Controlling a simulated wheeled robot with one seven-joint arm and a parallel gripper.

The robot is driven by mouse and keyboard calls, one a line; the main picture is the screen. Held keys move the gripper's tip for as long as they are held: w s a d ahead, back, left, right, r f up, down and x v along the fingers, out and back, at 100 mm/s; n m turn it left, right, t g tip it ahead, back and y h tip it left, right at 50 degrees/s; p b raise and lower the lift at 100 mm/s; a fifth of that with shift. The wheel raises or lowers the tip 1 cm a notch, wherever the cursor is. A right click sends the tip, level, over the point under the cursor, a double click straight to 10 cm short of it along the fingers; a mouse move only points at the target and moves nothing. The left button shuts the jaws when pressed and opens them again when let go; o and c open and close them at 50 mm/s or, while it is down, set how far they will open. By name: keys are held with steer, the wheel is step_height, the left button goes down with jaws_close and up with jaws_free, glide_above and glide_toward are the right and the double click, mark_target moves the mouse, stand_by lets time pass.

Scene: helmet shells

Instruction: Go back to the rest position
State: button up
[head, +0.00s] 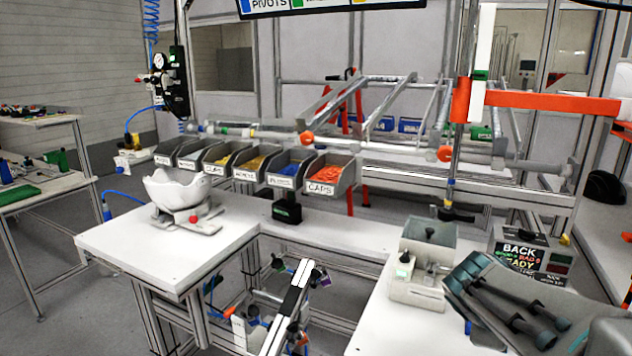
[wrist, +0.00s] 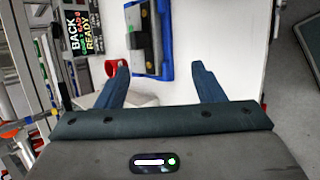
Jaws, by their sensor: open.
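My gripper (wrist: 160,76) shows in the wrist view with its two dark blue fingers wide apart and nothing between them. It points over the white table top (wrist: 207,40), with a blue-edged fixture (wrist: 168,42) lying beyond the fingertips. In the head view, grey parts of my arm fill the lower right corner, over the right part of the bench. A white helmet shell (head: 180,187) sits on a small stand (head: 187,222) on the left part of the bench, well apart from my arm.
A row of labelled grey bins (head: 332,172) with coloured parts stands at the back of the bench. A beige fixture (head: 422,262) and a box lettered BACK and READY (head: 532,254) stand near my arm. A red-orange beam (head: 550,101) crosses above. The left bench top is mostly clear.

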steer(key=s+a+f+m+y, duration=0.2)
steer(key=a+m, duration=0.1)
steer(key=a, duration=0.3)
steer(key=s+a+f+m+g+y, duration=0.1)
steer(key=s+a+f+m+y, duration=0.1)
steer(key=a, duration=0.4)
steer(key=s+a+f+m+g+y, duration=0.1)
steer(key=s+a+m+y, duration=0.2)
steer(key=a+m, duration=0.3)
steer(key=shift+s+a+f+p, duration=0.35)
steer(key=shift+s+a+f, duration=0.1)
steer(key=shift+s, duration=0.25)
